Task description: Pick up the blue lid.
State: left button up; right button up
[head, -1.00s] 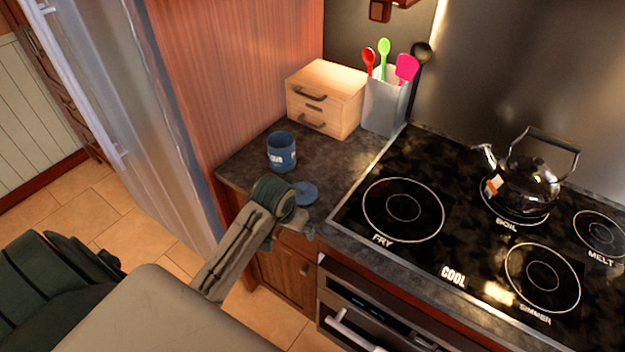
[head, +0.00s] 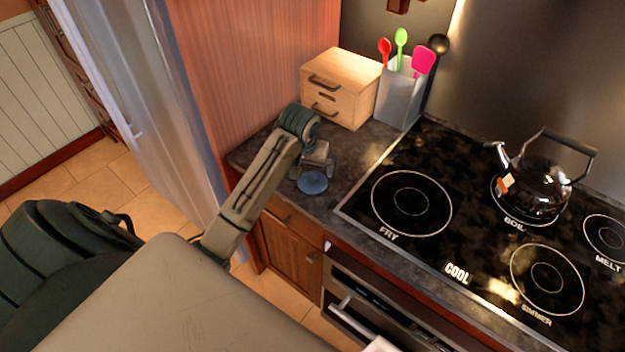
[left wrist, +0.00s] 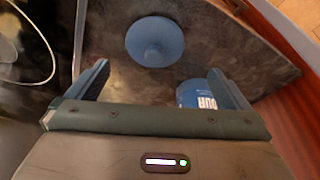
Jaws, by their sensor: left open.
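The round blue lid (head: 312,183) lies on the dark counter near its front edge, left of the stove. In the left wrist view the blue lid (left wrist: 155,42) shows whole with a knob in its middle, beyond the fingertips. My left gripper (head: 313,169) is open and empty above the counter, just behind the lid in the head view. In the left wrist view its two fingers (left wrist: 158,70) are wide apart. A blue canister (left wrist: 193,94) with white lettering shows beside the right finger there; my arm hides it in the head view. My right gripper is not in view.
A wooden drawer box (head: 341,88) and a white utensil holder (head: 398,98) stand at the back of the counter. The stove (head: 455,205) with a kettle (head: 541,178) is to the right. A wood panel (head: 245,70) borders the counter on the left.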

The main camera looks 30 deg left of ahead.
aim_at(312, 175)
pick_arm(q)
jog(key=shift+x, duration=0.8)
jog(key=p+x, duration=0.2)
jog(key=x, duration=0.1)
jog(key=p+x, duration=0.1)
jog(key=shift+w+d+f, duration=0.3)
jog(key=shift+w, duration=0.1)
jog(key=shift+w+f, duration=0.1)
jog(key=shift+f, duration=0.25)
jog(key=shift+c, duration=0.4)
jog(key=c, duration=0.9)
